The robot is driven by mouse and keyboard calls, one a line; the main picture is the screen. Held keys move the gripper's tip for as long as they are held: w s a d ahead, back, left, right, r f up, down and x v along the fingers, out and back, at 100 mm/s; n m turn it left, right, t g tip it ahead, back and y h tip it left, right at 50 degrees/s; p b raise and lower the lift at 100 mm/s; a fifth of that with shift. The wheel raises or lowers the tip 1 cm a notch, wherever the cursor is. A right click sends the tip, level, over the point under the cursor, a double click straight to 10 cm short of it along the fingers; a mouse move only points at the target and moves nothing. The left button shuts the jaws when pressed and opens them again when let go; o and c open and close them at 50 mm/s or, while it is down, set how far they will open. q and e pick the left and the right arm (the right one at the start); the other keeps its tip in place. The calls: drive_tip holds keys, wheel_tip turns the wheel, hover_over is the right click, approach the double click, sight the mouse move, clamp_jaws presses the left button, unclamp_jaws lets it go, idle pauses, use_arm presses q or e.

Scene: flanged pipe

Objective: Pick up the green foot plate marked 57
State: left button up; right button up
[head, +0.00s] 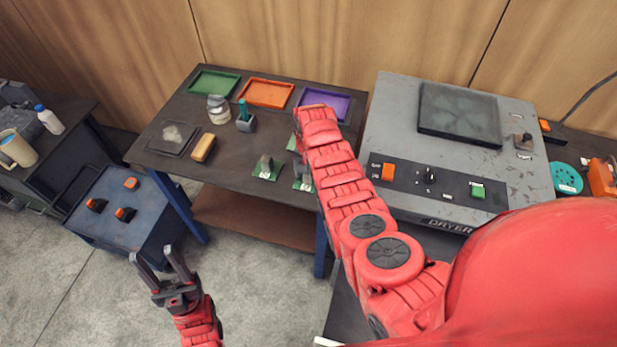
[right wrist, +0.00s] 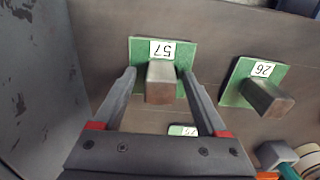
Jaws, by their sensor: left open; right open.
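The green foot plate marked 57 (right wrist: 139,58) lies on the dark table in the right wrist view, with a metal block (right wrist: 160,84) standing up from it. My right gripper (right wrist: 158,76) is open, its fingers on either side of that block; whether they touch it I cannot tell. My left gripper (head: 157,256) is open and empty over the floor at the lower left.
A green plate marked 26 (right wrist: 240,88) lies beside it, and another green plate (right wrist: 180,131) is partly hidden. The grey dryer (head: 376,140) stands close on the right. Green (head: 214,71), orange (head: 266,81) and purple (head: 345,96) trays line the table's back.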

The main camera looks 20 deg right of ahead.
drive_tip(key=shift+c, duration=0.3)
clamp_jaws()
idle(1.1)
